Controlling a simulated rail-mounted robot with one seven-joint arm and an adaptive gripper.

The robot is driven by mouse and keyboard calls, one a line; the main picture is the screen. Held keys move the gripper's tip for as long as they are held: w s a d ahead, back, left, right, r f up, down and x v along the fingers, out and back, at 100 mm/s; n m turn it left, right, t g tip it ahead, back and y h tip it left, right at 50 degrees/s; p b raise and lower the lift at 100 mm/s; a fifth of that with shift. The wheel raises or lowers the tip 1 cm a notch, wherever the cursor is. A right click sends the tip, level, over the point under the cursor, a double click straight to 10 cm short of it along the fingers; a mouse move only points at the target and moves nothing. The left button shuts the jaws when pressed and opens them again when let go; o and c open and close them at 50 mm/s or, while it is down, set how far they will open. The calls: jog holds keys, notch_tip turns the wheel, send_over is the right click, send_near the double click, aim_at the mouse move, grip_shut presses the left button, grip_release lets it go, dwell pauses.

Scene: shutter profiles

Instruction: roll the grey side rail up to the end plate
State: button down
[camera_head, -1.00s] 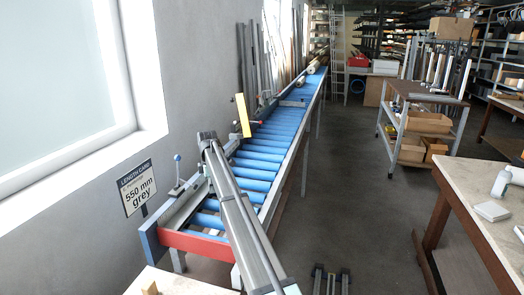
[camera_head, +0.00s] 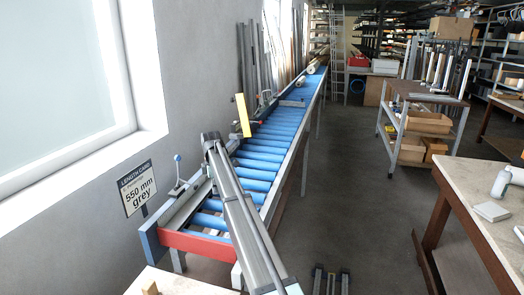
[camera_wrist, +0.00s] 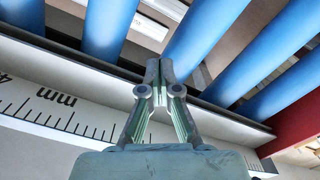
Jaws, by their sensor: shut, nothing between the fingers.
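My gripper (camera_wrist: 160,68) is shut and empty in the wrist view. Its fingertips are over the border between the blue rollers and the white mm scale (camera_wrist: 55,112). In the head view my arm crosses the near end of the roller bed, and the gripper cannot be made out there. A red plate (camera_head: 195,244), seemingly the end plate, closes the near end of the bed; its red also shows at the right in the wrist view (camera_wrist: 300,118). I cannot pick out the grey side rail with certainty.
The blue roller bed (camera_head: 262,160) runs away along the wall. A yellow upright piece (camera_head: 242,115) and a small lever with a blue knob (camera_head: 178,168) stand at its left side. A sign (camera_head: 138,188) reads 550 mm grey.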

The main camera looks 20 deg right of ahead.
notch_tip(320, 180, up, 6)
jog(key=p, duration=0.2)
jog(key=shift+r+p, duration=0.25)
jog(key=shift+p, duration=0.15)
dwell(0.4)
